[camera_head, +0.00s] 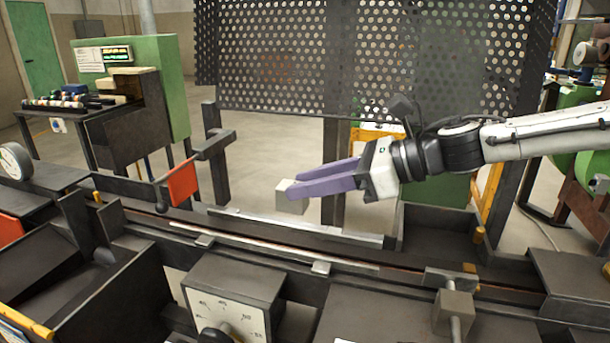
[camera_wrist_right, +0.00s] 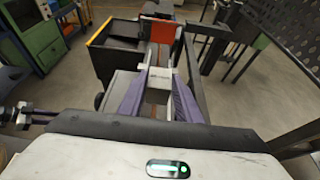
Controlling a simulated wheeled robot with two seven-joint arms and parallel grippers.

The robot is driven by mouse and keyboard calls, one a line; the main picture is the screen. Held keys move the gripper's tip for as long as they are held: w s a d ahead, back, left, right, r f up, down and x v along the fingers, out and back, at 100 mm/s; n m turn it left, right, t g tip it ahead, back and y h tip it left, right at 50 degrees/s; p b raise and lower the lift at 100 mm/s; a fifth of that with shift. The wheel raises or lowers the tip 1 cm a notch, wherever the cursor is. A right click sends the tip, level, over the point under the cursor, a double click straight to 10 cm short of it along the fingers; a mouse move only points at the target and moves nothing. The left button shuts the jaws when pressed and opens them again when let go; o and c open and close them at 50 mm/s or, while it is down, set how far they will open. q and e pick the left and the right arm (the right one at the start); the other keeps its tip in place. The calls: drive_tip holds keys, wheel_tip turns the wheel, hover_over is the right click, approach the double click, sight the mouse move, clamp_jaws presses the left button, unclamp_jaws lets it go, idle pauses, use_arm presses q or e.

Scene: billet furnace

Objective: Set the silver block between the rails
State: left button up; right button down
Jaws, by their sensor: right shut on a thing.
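My right gripper (camera_head: 300,189) comes in from the right in the head view, its purple fingers shut on the silver block (camera_head: 288,198). The block is held at the fingertips, above and slightly behind the rails (camera_head: 270,240) in the picture. In the right wrist view the block (camera_wrist_right: 160,78) shows between the fingertips of the right gripper (camera_wrist_right: 160,88), with the rail line running beyond it. The rails run left to right across the dark bench in the head view. My left gripper is not in view.
A red plate (camera_head: 180,181) stands at the left of the rails. A dial box (camera_head: 230,300) sits in front of them, and a grey clamp block (camera_head: 453,312) at right. A perforated dark screen (camera_head: 365,55) hangs behind the arm. A green machine (camera_head: 150,85) stands back left.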

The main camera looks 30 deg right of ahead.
sight(307, 205)
wheel_tip(307, 205, down, 4)
drive_tip(key=shift+w+f+b, duration=0.1)
drive_tip(key=shift+f+b, duration=0.1)
drive_tip(key=shift+b, duration=0.8)
wheel_tip(307, 205, down, 3)
drive_tip(key=b, duration=0.3)
drive_tip(key=shift+f+b, duration=0.25)
drive_tip(key=shift+b, duration=0.15)
drive_tip(key=shift+d, duration=0.1)
drive_tip(key=shift+f+b, duration=0.5)
drive_tip(key=shift+b, duration=0.05)
drive_tip(key=c, duration=1.2)
unclamp_jaws()
